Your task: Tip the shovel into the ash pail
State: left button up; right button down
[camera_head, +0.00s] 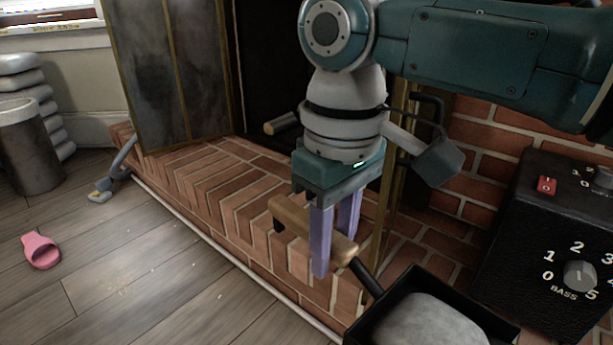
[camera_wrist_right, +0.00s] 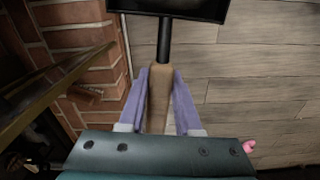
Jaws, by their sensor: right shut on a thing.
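The shovel has a tan wooden handle (camera_head: 297,222), a black shaft and a black pan (camera_head: 374,325). A grey mass (camera_head: 415,325) lies in the pan, whose lower part is cut off by the frame. My right gripper (camera_head: 335,245) is shut on the wooden handle, above the brick hearth edge. In the right wrist view the handle (camera_wrist_right: 160,92) sits between the purple fingers, with the pan (camera_wrist_right: 180,8) at the top. A grey cylindrical vessel (camera_head: 28,160) at the far left may be the ash pail; its inside is hidden. My left gripper is not in view.
The brick hearth (camera_head: 215,185) runs below dark fireplace doors (camera_head: 170,70). A black amplifier (camera_head: 560,240) stands at the right, near the pan. A pink slipper (camera_head: 41,252) and a grey-blue tool (camera_head: 110,185) lie at the left. The wooden floor (camera_head: 130,270) between is mostly clear.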

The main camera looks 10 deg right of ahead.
pick_arm(q)
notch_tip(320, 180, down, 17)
jog(key=b, duration=1.4)
pick_arm(e)
notch_tip(320, 180, down, 19)
jog(key=s+a+n, duration=0.1)
pick_arm(q)
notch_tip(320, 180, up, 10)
jog(key=p, duration=0.9)
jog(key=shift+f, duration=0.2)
pick_arm(e)
jog(key=s+d+r+t+y, duration=0.8)
jog(key=s+d+r+t, duration=0.1)
jog(key=s+r, duration=0.2)
jog(key=shift+d+r+t, duration=0.25)
jog(key=shift+r+t, duration=0.15)
jog(key=shift+r, duration=0.5)
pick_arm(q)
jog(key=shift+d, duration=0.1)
